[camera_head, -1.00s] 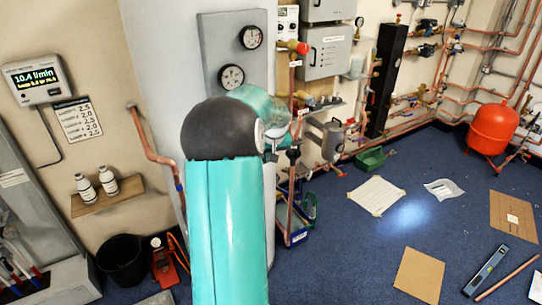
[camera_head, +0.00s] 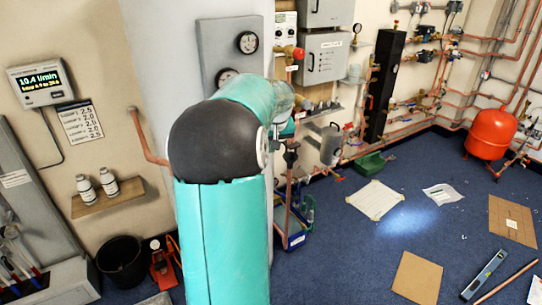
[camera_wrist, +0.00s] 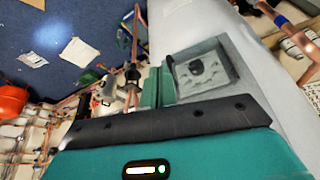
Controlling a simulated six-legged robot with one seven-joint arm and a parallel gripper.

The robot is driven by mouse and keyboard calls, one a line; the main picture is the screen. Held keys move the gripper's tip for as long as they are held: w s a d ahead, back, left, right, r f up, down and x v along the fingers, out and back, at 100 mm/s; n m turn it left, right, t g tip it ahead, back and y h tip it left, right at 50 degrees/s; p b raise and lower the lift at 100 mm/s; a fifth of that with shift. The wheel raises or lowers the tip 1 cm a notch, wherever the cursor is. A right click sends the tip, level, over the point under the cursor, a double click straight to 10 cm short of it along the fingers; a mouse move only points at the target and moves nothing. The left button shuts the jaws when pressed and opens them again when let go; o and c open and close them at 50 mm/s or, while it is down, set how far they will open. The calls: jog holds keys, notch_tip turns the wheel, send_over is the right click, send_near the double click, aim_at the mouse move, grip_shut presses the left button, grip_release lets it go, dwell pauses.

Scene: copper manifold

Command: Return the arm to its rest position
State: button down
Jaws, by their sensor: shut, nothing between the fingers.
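My arm rises through the middle of the head view, with its teal upper link and dark rounded joint in front of the grey gauge panel (camera_head: 222,50). Its forearm points away to the right, and my gripper is mostly hidden beyond it there. In the wrist view, my gripper (camera_wrist: 158,86) shows as two teal fingers close together, shut with nothing between them. A pale grey surface lies beyond and to the right of the fingers. The valve and pipework (camera_wrist: 131,76) appear left of them; I cannot tell the distance.
Copper pipes and a red vessel (camera_head: 490,133) line the right side. A shelf with two bottles (camera_head: 107,197), a black bucket (camera_head: 122,262) and a flow meter (camera_head: 39,82) are at left. Blue floor at right is open, with cardboard (camera_head: 418,277) and a spirit level (camera_head: 484,274).

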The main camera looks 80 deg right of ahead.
jog(key=shift+s+a+r, duration=0.2)
jog(key=shift+r, duration=0.35)
jog(key=w+a+r+n+t+y, duration=0.1)
jog(key=w+a+r+n, duration=0.2)
jog(key=w+a, duration=0.95)
jog(key=w+a+r+n+t+y, duration=0.1)
jog(key=w+a+r+n+t, duration=0.1)
jog(key=w+a, duration=1.05)
jog(key=s+a+n+y, duration=0.1)
jog(key=a+n, duration=0.1)
jog(key=a, duration=0.8)
jog(key=s+a+n, duration=0.2)
jog(key=a, duration=0.8)
jog(key=s+a+f+n, duration=0.1)
jog(key=s+a, duration=0.2)
jog(key=a, duration=0.4)
jog(key=s+a+f+n, duration=0.2)
jog(key=a, duration=0.5)
jog(key=shift+s+a+t+y, duration=0.3)
jog(key=shift+s+a+y, duration=0.1)
jog(key=shift+d+f, duration=0.1)
